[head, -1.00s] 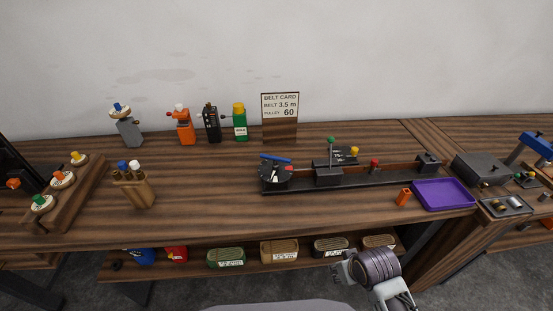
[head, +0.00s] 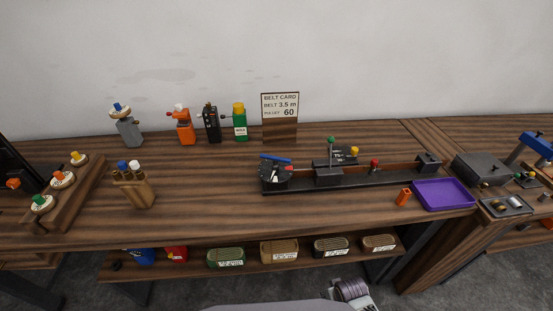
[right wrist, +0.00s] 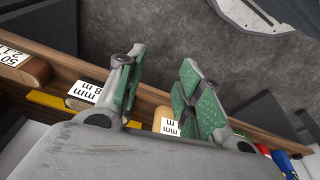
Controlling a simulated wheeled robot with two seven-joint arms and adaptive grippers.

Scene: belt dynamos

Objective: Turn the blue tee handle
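The blue tee handle (head: 275,158) lies as a bar on top of a dark round unit at the left end of a black rail device (head: 350,180) on the bench. A small red part sits beside it. Nothing of mine touches it. In the right wrist view my right gripper (right wrist: 160,92) is open, its green-padded fingers apart with nothing held between them. Its camera looks past labelled shelf boxes toward the floor. In the head view only a piece of my right arm shows at the bottom edge. My left gripper is in no view.
The belt card (head: 280,118) and several bottle-like tools stand at the back. A wooden holder (head: 134,188) stands left. Labelled boxes (head: 279,251) line the lower shelf. Bench before the handle is clear.

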